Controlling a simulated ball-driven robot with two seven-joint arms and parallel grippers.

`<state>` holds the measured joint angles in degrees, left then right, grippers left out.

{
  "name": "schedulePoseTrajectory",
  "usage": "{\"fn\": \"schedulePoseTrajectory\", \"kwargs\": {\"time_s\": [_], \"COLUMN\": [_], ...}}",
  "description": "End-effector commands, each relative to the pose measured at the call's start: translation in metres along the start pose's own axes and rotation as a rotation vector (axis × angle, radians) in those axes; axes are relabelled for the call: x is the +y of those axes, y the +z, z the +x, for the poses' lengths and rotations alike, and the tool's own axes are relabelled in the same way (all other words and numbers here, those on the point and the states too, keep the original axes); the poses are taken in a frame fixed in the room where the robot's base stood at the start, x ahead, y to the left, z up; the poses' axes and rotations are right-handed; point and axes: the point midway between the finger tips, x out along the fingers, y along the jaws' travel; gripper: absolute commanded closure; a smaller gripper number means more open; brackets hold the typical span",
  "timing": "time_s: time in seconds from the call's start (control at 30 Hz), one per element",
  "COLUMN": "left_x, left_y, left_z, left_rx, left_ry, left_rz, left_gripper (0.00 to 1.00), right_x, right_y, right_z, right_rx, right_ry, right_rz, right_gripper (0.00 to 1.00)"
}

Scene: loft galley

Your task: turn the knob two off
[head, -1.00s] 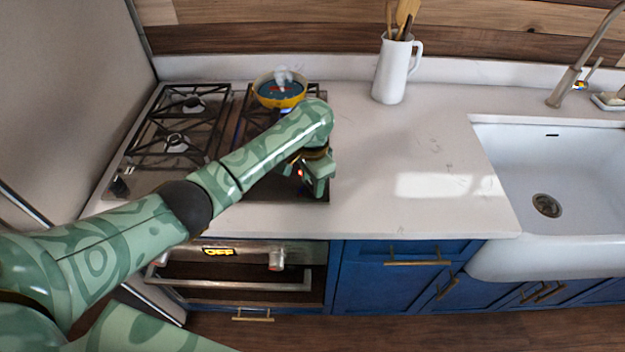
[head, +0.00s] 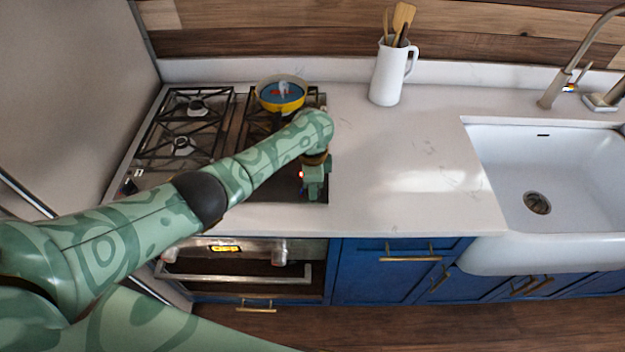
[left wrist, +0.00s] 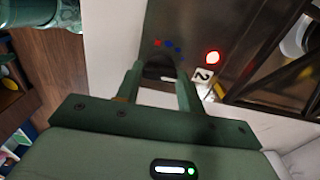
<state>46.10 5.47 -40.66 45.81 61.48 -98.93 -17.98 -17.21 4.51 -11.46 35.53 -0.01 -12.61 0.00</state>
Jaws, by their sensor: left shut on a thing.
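Knob two (left wrist: 160,71) is a dark rounded shape between the fingers in the left wrist view, partly hidden by them. A white label reading 2 (left wrist: 204,76) and a glowing red light (left wrist: 212,57) are beside it on the dark cooktop panel. My left gripper (left wrist: 159,80) is shut on the knob. In the head view the left gripper (head: 314,190) points down at the cooktop's front right corner, and the knob is hidden there. The red light (head: 301,175) shows just left of the gripper. My right gripper is not in view.
A yellow pan (head: 281,104) with blue inside stands on the back right burner, behind my left arm. A white utensil jug (head: 388,80) and sink (head: 520,180) are to the right. The counter (head: 400,190) between is mostly clear. An oven (head: 240,268) is below.

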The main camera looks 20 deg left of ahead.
Motion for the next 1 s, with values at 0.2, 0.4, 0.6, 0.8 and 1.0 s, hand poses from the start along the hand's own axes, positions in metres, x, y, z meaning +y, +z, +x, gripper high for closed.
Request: {"fn": "schedulePoseTrajectory", "kwargs": {"time_s": [0.2,0.4,0.6,0.8,1.0], "left_x": [-0.0004,-0.0004,-0.0003,-0.0002,-0.0001], "left_y": [-0.0003,-0.0005,-0.0005,-0.0004,-0.0004], "left_z": [-0.0007,-0.0004,-0.0004,-0.0003,-0.0022], "left_rx": [0.001,0.001,0.001,0.001,0.001], "left_ry": [-0.001,-0.001,-0.001,-0.001,-0.001], "left_rz": [0.043,0.052,0.052,0.051,0.050], "left_gripper": [0.85,0.85,0.85,0.40,0.40], "right_x": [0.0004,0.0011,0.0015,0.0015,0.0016], "right_y": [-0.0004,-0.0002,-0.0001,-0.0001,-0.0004], "right_z": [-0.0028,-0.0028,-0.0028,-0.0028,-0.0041], "right_rx": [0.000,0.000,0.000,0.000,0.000], "right_ry": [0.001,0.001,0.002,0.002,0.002], "right_rz": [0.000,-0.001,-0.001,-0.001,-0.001], "right_gripper": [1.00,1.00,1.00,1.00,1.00]}}
